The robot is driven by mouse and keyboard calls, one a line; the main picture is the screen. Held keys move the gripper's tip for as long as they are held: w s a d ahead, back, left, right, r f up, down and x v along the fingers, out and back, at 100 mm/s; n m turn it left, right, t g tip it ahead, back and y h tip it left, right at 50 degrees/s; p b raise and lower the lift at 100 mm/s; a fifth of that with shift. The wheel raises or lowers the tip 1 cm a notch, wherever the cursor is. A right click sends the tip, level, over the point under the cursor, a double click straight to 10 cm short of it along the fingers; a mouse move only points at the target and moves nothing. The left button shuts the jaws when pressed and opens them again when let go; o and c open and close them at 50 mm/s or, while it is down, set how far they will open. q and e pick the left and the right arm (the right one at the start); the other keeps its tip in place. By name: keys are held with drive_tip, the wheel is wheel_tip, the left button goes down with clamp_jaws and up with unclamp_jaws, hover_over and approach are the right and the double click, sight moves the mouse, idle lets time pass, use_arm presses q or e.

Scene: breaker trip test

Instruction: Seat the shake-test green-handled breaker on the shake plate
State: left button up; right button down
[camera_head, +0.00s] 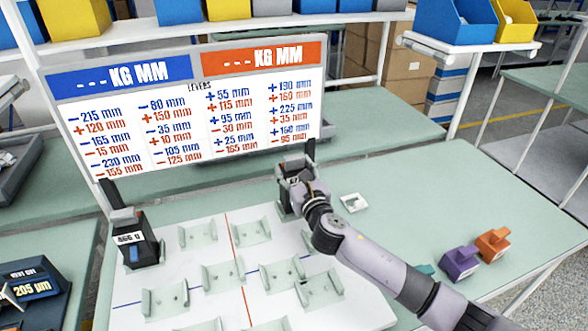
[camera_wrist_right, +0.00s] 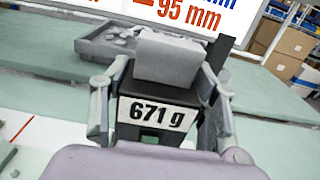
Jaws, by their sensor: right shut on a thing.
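My right gripper (camera_head: 297,185) reaches to the back right corner of the white board. In the right wrist view its fingers (camera_wrist_right: 158,115) stand on both sides of a dark block with a grey top and a "671 g" label (camera_wrist_right: 158,113), and it is shut on it. That labelled block also shows in the head view (camera_head: 285,198), partly behind the gripper. I see no green handle on it. A teal piece (camera_head: 426,269), mostly hidden behind my right arm, lies on the bench at the right. My left gripper is not in view.
The white board (camera_head: 205,290) carries several pale green cradles (camera_head: 250,232). A similar dark block labelled "866 g" (camera_head: 132,240) stands at its left. A purple block (camera_head: 459,262) and an orange block (camera_head: 492,245) lie at the right. A sign panel (camera_head: 190,105) stands behind.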

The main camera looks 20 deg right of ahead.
drive_tip(key=shift+f+b, duration=0.75)
drive_tip(key=shift+f, duration=0.2)
drive_tip(key=c, duration=0.7)
unclamp_jaws()
drive_tip(key=shift+o, duration=0.9)
drive_tip(key=shift+s+f, duration=0.1)
drive_tip(key=shift+f, duration=0.1)
drive_tip(key=s, duration=1.2)
drive_tip(key=shift+d+r, duration=0.15)
drive_tip(key=shift+d, duration=0.05)
drive_tip(key=shift+o, duration=0.3)
